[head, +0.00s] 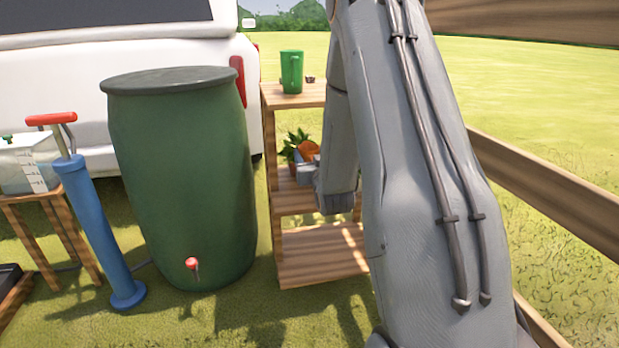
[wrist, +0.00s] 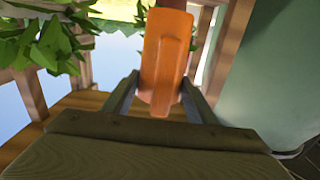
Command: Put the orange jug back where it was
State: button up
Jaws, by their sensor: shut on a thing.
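The orange jug (wrist: 166,60) is between my gripper's fingers in the wrist view. My gripper (wrist: 158,98) is shut on it, with one finger on each side. In the head view a part of the orange jug (head: 309,150) shows at my gripper (head: 308,172), at the middle level of the wooden shelf (head: 325,262). My arm hides much of the jug and the right side of the shelf. I cannot tell whether the jug touches the shelf board.
A leafy potted plant (head: 291,146) stands close to the jug on the left. A green jug (head: 292,72) and a small dark item (head: 310,79) are on the top board. A large green barrel (head: 182,180) stands left of the shelf. A wooden fence (head: 560,180) runs at right. The bottom board looks empty.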

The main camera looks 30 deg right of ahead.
jog(key=shift+f+b, duration=0.85)
jog(key=shift+f, duration=1.65)
jog(key=shift+f, duration=0.15)
jog(key=o, duration=1.1)
jog(key=shift+o, duration=0.2)
